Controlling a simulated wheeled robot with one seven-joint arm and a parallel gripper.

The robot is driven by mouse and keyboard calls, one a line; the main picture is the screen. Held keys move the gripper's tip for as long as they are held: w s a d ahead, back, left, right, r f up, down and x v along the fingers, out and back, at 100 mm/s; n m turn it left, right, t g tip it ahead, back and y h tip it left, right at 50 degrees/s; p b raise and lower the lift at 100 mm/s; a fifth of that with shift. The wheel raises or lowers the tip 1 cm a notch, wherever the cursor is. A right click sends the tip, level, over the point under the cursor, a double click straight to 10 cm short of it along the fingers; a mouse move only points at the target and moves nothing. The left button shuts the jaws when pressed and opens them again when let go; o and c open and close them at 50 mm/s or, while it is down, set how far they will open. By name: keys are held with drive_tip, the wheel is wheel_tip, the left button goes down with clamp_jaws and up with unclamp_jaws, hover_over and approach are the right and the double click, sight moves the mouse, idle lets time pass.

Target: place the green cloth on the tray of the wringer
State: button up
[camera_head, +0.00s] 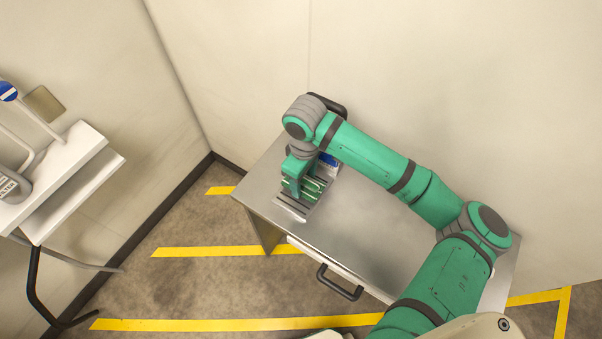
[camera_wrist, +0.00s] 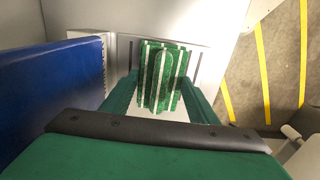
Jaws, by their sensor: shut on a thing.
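The green cloth (camera_wrist: 160,77), with pale stripes, is between the two fingers of my gripper (camera_wrist: 160,92) in the wrist view, and my gripper is shut on it. In the head view the cloth (camera_head: 312,190) shows just below my gripper (camera_head: 303,184). The wringer's pale grey tray (camera_wrist: 207,62) lies under and beyond the cloth; in the head view its edge (camera_head: 292,207) shows at the table's left end. Whether the cloth touches the tray I cannot tell. A blue part (camera_wrist: 50,92) stands on the left in the wrist view, and my arm hides much of the wringer in the head view.
The metal table (camera_head: 370,230) has bare top to the right of the wringer, under my arm. A black handle (camera_head: 340,283) sticks out at its front. A white stand (camera_head: 60,175) is at the far left. The floor has yellow stripes (camera_head: 230,251). Walls close off the back.

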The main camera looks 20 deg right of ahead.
drive_tip(key=shift+f, duration=0.2)
drive_tip(key=shift+a+f, duration=0.1)
idle(0.4)
drive_tip(key=shift+w+f, duration=0.15)
drive_tip(key=shift+f, duration=0.15)
drive_tip(key=shift+a, duration=0.1)
drive_tip(key=shift+f, duration=0.2)
drive_tip(key=o, duration=1.2)
drive_tip(key=shift+s+d, duration=0.2)
drive_tip(key=shift+d, duration=0.1)
drive_tip(key=shift+a, duration=0.1)
